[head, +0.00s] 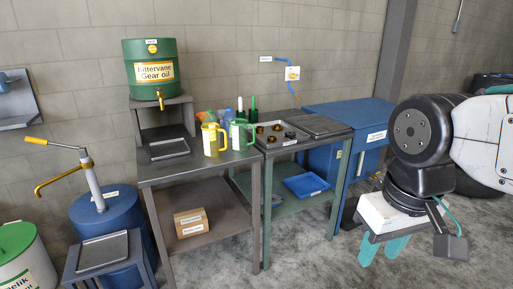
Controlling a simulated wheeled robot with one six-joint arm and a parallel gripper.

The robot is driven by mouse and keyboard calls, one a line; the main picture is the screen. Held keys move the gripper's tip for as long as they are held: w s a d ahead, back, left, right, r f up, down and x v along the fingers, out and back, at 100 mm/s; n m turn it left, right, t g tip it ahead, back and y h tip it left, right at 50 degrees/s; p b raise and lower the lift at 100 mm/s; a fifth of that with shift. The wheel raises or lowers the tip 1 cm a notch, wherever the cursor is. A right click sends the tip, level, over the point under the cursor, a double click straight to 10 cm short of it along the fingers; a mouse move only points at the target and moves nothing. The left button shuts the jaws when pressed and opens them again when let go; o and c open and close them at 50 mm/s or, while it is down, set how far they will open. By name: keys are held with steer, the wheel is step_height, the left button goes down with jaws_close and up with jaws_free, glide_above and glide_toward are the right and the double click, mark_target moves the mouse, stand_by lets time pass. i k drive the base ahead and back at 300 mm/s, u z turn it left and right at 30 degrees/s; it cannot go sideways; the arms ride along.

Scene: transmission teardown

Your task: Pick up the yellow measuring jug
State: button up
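The yellow measuring jug (211,139) stands upright near the right end of the grey workbench (200,166), its handle to the right. A similar jug with a green handle (238,135) stands close beside it on the right. My gripper (377,258) hangs at the right of the view with its teal fingers pointing down. The fingers are apart with nothing visible between them. It is well to the right of the jug, away from the benches.
A green gear oil drum (153,68) with a tap stands on a riser behind a drip tray (168,149). Small bottles stand behind the jugs. A second bench with a parts tray (282,139) and a blue cabinet (350,122) lie between the jugs and my arm. Floor in front is clear.

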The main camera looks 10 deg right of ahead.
mark_target(211, 135)
steer(key=z, duration=0.3)
steer(key=k, duration=0.7)
steer(key=u, duration=0.6)
steer(key=i, duration=0.65)
steer(key=u, duration=0.7)
steer(key=i, duration=1.3)
steer(key=z, duration=1.15)
steer(key=i, duration=0.45)
steer(key=z, duration=0.5)
